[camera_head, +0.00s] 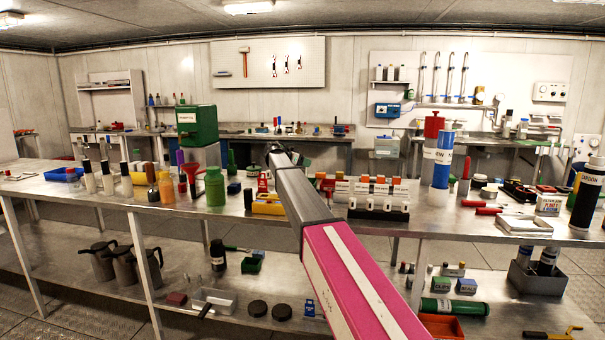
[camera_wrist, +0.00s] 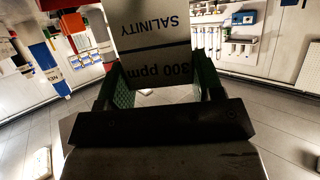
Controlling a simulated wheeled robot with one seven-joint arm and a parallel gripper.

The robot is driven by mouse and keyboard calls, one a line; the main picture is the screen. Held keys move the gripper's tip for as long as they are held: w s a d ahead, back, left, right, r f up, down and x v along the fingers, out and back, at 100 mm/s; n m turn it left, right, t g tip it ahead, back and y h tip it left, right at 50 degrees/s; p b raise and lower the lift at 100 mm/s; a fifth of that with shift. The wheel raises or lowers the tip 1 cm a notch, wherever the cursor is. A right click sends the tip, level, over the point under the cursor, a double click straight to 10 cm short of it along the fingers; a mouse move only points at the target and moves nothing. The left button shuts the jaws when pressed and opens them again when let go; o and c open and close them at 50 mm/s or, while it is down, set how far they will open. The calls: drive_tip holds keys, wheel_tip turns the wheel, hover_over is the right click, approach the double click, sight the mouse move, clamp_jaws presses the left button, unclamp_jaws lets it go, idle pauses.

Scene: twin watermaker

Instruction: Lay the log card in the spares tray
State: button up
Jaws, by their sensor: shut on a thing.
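My gripper (camera_wrist: 160,72) is shut on a pale card (camera_wrist: 150,38) with dark print reading "SALINITY" and "300 ppm", upside down in the wrist view. The card stands out beyond the green-padded fingers, and its far part runs out of the picture. In the head view my arm reaches out over the middle of the long steel bench, and I cannot make out the gripper or card at its end. No container carries a readable spares label. An orange tray (camera_head: 441,327) and a grey bin (camera_head: 535,280) stand on the lower shelf; I cannot tell which is the spares tray.
Jugs and a green cylinder (camera_head: 455,307) occupy the lower shelf.

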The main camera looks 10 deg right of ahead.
drive_tip(key=shift+f, duration=2.1)
drive_tip(key=shift+f, duration=0.15)
drive_tip(key=o, duration=0.9)
drive_tip(key=shift+a+r, duration=0.15)
drive_tip(key=shift+r, duration=0.05)
drive_tip(key=v, duration=0.7)
drive_tip(key=shift+s+r, duration=0.1)
drive_tip(key=shift+s, duration=0.05)
